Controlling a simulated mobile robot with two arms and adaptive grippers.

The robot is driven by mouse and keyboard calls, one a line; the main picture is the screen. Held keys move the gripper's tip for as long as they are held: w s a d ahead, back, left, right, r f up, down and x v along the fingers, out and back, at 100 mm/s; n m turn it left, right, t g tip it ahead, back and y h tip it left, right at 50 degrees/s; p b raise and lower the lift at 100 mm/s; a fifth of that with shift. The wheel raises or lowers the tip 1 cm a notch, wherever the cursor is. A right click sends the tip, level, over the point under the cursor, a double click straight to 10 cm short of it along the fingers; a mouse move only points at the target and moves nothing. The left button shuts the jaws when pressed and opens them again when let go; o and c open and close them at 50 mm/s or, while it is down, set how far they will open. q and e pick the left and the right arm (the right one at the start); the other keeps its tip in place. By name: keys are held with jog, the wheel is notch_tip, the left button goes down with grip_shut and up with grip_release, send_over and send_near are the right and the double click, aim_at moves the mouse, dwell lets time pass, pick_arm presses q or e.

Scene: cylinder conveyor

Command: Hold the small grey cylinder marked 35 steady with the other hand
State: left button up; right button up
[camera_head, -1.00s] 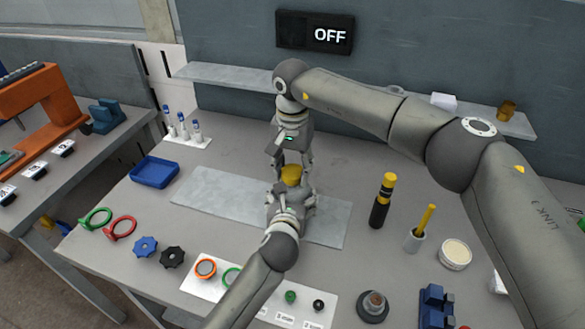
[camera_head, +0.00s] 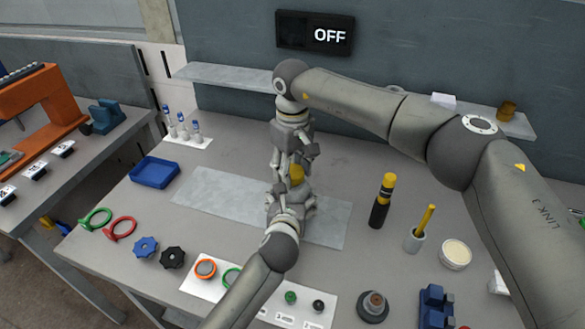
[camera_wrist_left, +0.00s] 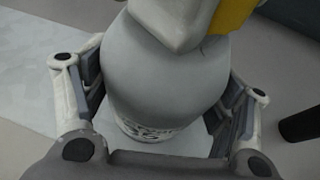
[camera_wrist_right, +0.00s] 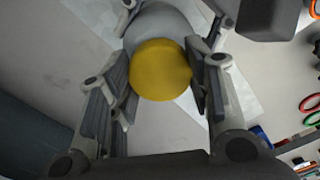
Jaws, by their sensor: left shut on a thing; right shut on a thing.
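The small grey cylinder (camera_wrist_left: 160,80) stands on the pale plate, with a label near its base that looks like 35. My left gripper (camera_head: 292,198) has its fingers on both sides of it, shut on it low down. A yellow cap (camera_wrist_right: 160,70) sits on top, above the grey body (camera_wrist_right: 165,22) in the right wrist view; it also shows in the head view (camera_head: 296,173). My right gripper (camera_head: 291,168) comes from above and is shut on the yellow cap. The grippers hide most of the cylinder in the head view.
The pale plate (camera_head: 215,198) is otherwise clear. A blue tray (camera_head: 155,172) lies to the left. A black and yellow tool (camera_head: 382,202) and a grey holder with a yellow stick (camera_head: 415,238) stand to the right. Rings and knobs lie in front. A sign (camera_head: 315,33) reads OFF.

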jog(key=o, duration=1.1)
jog(key=shift+r, duration=0.1)
